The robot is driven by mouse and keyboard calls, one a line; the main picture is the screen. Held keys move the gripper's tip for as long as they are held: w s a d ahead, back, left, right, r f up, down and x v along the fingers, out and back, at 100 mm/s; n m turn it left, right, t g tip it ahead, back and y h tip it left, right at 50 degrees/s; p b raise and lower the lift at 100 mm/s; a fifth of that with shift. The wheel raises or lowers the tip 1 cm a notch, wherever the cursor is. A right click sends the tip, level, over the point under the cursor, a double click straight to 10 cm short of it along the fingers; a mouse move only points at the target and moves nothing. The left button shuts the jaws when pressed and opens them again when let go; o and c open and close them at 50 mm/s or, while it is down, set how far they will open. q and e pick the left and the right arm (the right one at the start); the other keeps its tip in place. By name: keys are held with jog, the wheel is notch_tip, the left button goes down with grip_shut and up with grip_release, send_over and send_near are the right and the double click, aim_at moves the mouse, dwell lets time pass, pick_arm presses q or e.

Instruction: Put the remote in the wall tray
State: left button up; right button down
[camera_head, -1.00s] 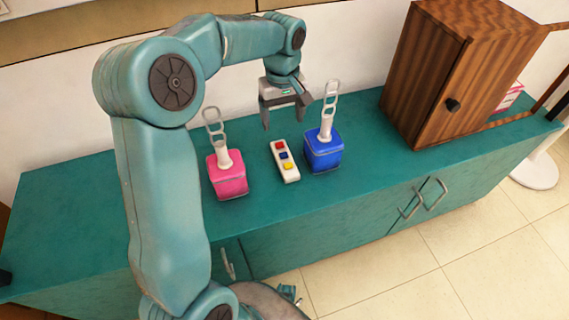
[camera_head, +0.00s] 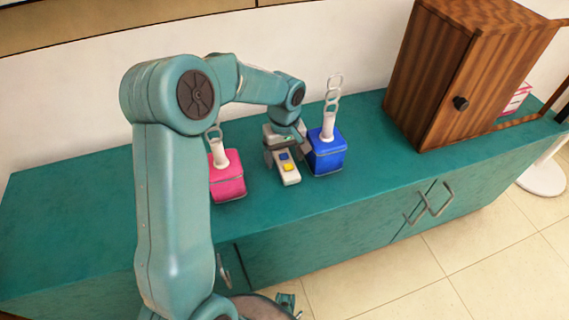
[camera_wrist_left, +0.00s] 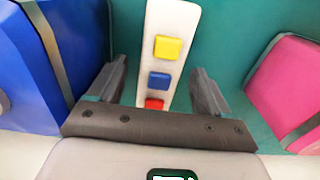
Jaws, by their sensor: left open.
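The remote (camera_head: 287,171) is a white bar with coloured buttons, lying on the teal cabinet top. In the left wrist view the remote (camera_wrist_left: 171,25) shows yellow, blue and red buttons. My left gripper (camera_head: 283,160) is over its far end, and the wrist view shows the open fingers (camera_wrist_left: 158,88) on either side of the remote, with gaps between. The gripper hides the far end of the remote in the head view. No wall tray can be made out. My right gripper is not in view.
A pink block with a handle (camera_head: 227,182) stands left of the remote and a blue one (camera_head: 327,158) close on its right. A wooden cabinet (camera_head: 455,80) stands farther right. The teal top (camera_head: 70,220) is clear at left.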

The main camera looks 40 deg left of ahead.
pick_arm(q)
jog(key=shift+r, duration=0.2)
jog(key=c, duration=1.3)
